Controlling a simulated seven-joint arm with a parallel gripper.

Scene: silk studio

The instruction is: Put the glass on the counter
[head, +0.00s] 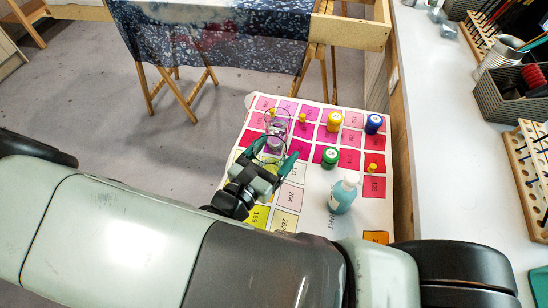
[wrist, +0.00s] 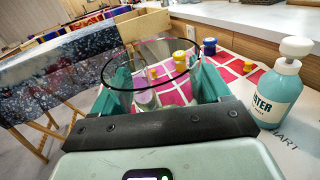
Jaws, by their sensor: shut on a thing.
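The clear glass (head: 277,123) is between the green fingers of my gripper (head: 270,154), over the left part of the colour chart. In the wrist view the glass (wrist: 133,68) shows as a wide dark rim between the two fingers (wrist: 166,82), which are shut on it. Its lower end is hard to make out, so I cannot tell whether it touches the chart. The white counter (head: 440,150) runs along the right side, apart from the gripper; its edge also shows at the top of the wrist view (wrist: 240,32).
A teal bottle with a white pump (head: 343,193) stands on the chart (head: 318,200), right of my gripper. Yellow (head: 334,121), blue (head: 373,123) and green (head: 330,157) jars stand there too. The counter holds a dark basket (head: 505,97) and wooden racks (head: 530,165); its near-left stretch is bare.

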